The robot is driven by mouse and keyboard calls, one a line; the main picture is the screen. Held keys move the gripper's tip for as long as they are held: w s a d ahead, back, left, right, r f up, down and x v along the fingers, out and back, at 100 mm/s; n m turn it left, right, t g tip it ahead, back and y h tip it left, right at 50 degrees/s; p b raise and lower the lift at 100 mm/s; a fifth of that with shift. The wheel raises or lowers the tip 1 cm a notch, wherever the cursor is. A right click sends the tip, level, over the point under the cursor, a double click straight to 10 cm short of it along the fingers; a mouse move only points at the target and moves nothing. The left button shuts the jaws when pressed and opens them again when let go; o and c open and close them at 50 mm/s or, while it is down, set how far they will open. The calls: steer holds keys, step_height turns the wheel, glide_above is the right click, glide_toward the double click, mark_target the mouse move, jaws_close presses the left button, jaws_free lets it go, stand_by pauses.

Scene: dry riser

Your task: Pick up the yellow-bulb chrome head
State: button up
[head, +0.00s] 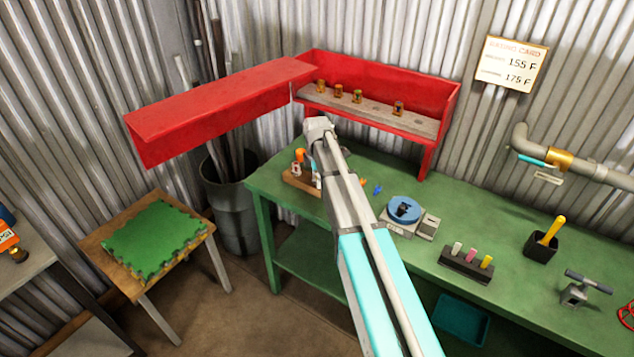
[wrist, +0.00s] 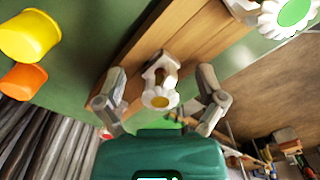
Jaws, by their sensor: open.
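In the wrist view a chrome head with a toothed rim and a yellow-orange centre (wrist: 160,97) stands on a wooden block (wrist: 130,75). My gripper (wrist: 160,104) is open, with one finger on each side of this head; I cannot tell whether either finger touches it. Another chrome head with a green centre (wrist: 293,12) is at the top right of the wrist view. In the head view the wooden block (head: 301,183) lies on the green bench, partly hidden by my arm, and my fingers cannot be made out.
A yellow cylinder (wrist: 30,36) and an orange one (wrist: 24,80) are left of the block in the wrist view. A red rack (head: 432,147) with several brass heads stands behind, its red flap (head: 220,105) reaching left. A blue-topped scale (head: 403,210) is to the right.

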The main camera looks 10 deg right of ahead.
stand_by(0.4)
jaws_close()
stand_by(0.4)
steer(key=shift+r, duration=0.2)
step_height(320, 180, up, 2)
steer(key=shift+r+p, duration=0.1)
steer(key=shift+p, duration=1.15)
steer(key=s+r+p, duration=1)
steer(key=s, duration=0.4)
steer(key=shift+r, duration=0.25)
